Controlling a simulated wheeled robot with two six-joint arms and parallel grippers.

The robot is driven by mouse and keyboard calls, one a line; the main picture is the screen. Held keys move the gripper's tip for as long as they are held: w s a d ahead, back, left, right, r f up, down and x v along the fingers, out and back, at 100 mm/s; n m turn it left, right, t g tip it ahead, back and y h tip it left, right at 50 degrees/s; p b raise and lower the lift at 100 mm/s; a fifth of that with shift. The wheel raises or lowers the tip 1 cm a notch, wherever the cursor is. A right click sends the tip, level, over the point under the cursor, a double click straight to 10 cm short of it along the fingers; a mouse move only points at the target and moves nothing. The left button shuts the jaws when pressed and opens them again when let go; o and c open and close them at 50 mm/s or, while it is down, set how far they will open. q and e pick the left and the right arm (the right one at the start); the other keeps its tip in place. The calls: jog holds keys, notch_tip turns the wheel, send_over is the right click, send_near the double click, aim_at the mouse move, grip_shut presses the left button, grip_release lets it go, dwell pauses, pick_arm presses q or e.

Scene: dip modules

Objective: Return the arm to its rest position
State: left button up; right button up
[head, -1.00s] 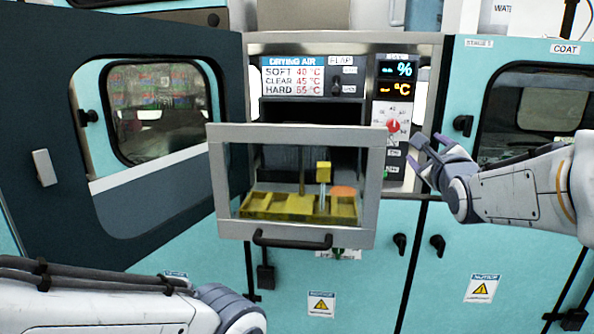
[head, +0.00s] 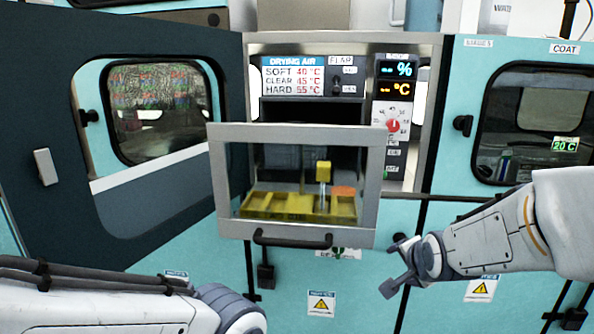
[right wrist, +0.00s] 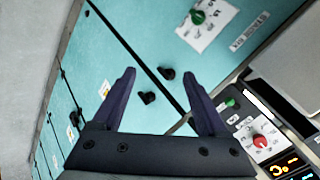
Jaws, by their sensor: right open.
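My right gripper (head: 393,266) is in the lower right of the head view, in front of the teal lower doors and to the right of the glazed flap's handle. In the right wrist view its two dark fingers (right wrist: 160,102) are spread with nothing between them. It is apart from the red knob (head: 393,125) on the control panel. My left arm (head: 110,305) lies across the lower left of the head view, and its gripper is out of the picture.
The glazed flap (head: 215,180) stands out from the dryer opening, with a yellow tray (head: 290,217) behind its glass. A dark door (head: 40,110) stands open at the left. Small black latches (head: 401,243) stick out from the teal front near my right gripper.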

jog(key=s+a+f+n+g, duration=0.4)
jog(key=s+f+n+g, duration=0.3)
jog(key=s+f+n, duration=0.6)
jog(key=s+a+r+n+g+y+p, duration=0.1)
jog(key=s+a+r+n, duration=0.2)
jog(key=s+a+r, duration=0.2)
jog(key=s+a+r+n+g+p, duration=0.1)
jog(key=s+a+r+n+p, duration=0.1)
jog(key=s+a+r+n, duration=0.2)
jog(key=s+a+r, duration=0.2)
jog(key=s+a, duration=0.2)
jog(key=s, duration=0.2)
jog(key=shift+s+a+y, duration=0.2)
jog(key=shift+s+y, duration=0.05)
jog(key=shift+y, duration=0.15)
